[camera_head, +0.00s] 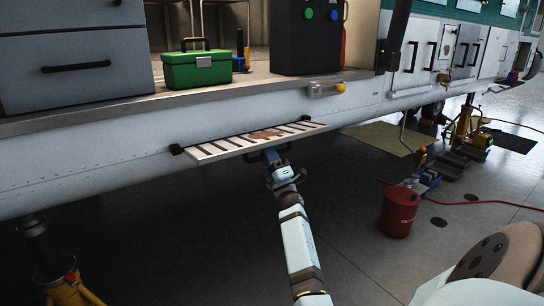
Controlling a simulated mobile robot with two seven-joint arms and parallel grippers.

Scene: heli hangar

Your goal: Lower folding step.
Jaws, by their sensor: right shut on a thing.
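The folding step (222,146) is a long, narrow panel with white and dark stripes and a brown worn patch in the middle. It hangs on dark hinges at the lower edge of the helicopter's side and sticks out from it, looking about level. My right gripper (270,157) is at the middle of the step's outer edge, reaching up from below, and is shut on the step there. The fingertips are small and partly hidden by the step's edge and shadow. My left gripper is not in view.
Above the step is the cabin floor, with a green toolbox (198,68) and a black box (307,37). A yellow jack (68,290) stands at lower left. The floor below the step is clear.

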